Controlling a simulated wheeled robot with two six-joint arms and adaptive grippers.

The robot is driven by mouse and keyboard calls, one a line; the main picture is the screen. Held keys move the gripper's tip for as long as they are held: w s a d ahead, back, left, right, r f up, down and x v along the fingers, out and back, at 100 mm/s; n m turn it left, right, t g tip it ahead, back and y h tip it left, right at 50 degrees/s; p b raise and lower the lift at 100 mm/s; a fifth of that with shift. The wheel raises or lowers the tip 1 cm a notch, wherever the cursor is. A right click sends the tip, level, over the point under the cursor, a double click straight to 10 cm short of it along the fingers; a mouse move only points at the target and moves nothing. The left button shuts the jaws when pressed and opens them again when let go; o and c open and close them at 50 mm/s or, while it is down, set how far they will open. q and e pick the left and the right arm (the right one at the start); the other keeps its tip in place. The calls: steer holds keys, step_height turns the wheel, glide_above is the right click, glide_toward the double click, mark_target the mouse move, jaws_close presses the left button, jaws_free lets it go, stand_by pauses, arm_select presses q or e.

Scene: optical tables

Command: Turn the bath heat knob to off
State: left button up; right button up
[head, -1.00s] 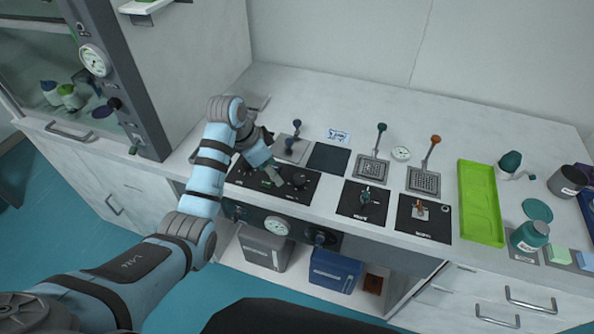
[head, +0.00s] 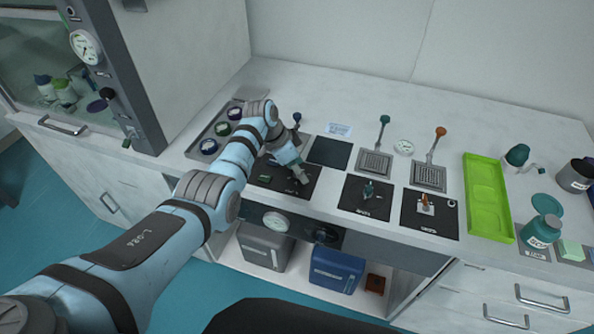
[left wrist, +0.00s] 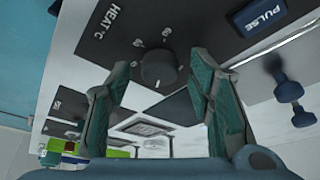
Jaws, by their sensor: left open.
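A dark round knob (left wrist: 157,69) with a pale mark sits on a black panel beside the printed label "HEAT °C" in the left wrist view. Small scale numbers show around it. The black panel (head: 262,188) lies on the bench in the head view, where my gripper hides the knob. My left gripper (head: 301,180) is open and points down over the right part of this panel. In the left wrist view its two fingers stand on either side of the knob, with gaps visible; contact is not seen. My right gripper is not in view.
A PULSE button (left wrist: 264,13) is on the panel. A tray (head: 196,149) with dark-lidded jars lies left of my arm. Two black plates with small levers (head: 368,190) stand to the right, then a green tray (head: 487,205). A gauge (head: 276,222) is on the bench front.

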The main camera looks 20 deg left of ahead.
arm_select(q)
steer(key=shift+r, duration=0.1)
steer(key=shift+c, duration=0.3)
jaws_close()
steer(key=shift+s+r+n+p, duration=0.15)
steer(key=shift+n+p, duration=0.35)
steer(key=shift+p, duration=0.5)
steer(key=n+p, duration=0.2)
steer(key=n+t+y+p, duration=0.1)
steer(key=n+p, duration=0.1)
steer(key=shift+d+r+y+p, duration=0.1)
steer(key=shift+y+p, duration=0.2)
steer(key=shift+p, duration=0.1)
steer(key=shift+n+t+y+p, duration=0.3)
steer(key=shift+n+p, duration=0.25)
steer(key=shift+n, duration=0.35)
steer(key=shift+f+n+y, duration=0.2)
steer(key=shift+n+y, duration=0.1)
steer(key=shift+n, duration=0.5)
steer(key=shift+d+f+n+y, duration=0.15)
steer(key=shift+n+y, duration=0.55)
steer(key=shift+n, duration=1.1)
steer(key=shift+o, duration=0.3)
jaws_free()
